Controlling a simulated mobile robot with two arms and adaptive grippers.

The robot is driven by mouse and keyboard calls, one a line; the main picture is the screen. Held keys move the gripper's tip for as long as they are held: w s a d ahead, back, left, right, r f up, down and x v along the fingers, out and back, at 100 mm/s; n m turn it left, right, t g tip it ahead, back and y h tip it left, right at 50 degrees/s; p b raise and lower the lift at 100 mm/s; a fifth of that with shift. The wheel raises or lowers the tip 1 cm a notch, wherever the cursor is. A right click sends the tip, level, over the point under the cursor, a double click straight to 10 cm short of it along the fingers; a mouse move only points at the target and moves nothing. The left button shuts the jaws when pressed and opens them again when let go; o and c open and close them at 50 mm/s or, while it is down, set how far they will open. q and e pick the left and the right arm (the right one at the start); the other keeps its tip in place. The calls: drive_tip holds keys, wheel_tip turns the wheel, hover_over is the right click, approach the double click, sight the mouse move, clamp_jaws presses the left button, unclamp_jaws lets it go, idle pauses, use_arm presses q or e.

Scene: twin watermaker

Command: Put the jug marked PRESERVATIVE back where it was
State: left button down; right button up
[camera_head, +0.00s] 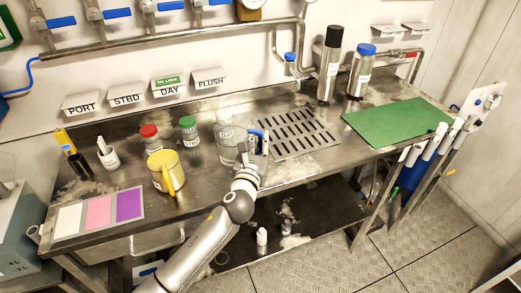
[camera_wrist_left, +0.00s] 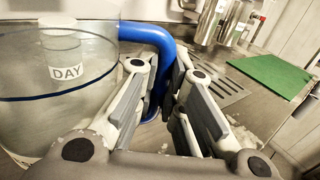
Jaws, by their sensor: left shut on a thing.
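A clear jug (camera_head: 226,152) with a blue handle stands on or just above the steel bench, left of the drain grille. It also fills the left of the left wrist view (camera_wrist_left: 40,125). My left gripper (camera_head: 258,146) is shut on its blue handle (camera_wrist_left: 160,42), with the fingers on either side. A label reading DAY (camera_wrist_left: 67,72) shows through the clear wall, on a white container seen through the jug. No PRESERVATIVE marking can be read on any jug. A yellow jug (camera_head: 163,173) stands to the left. My right gripper is not in view.
Bottles with red (camera_head: 149,132) and green (camera_head: 187,122) caps stand behind. A drain grille (camera_head: 293,134) and green mat (camera_head: 395,121) lie to the right. Tall bottles (camera_head: 328,66) stand at the back. A colour card (camera_head: 98,212) lies front left. Wall signs include FLUSH (camera_head: 209,77).

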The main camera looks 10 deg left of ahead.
use_arm(q)
drive_tip(key=shift+f, duration=1.1)
drive_tip(key=shift+f, duration=0.15)
drive_tip(key=c, duration=1.5)
unclamp_jaws()
drive_tip(key=shift+c, duration=0.2)
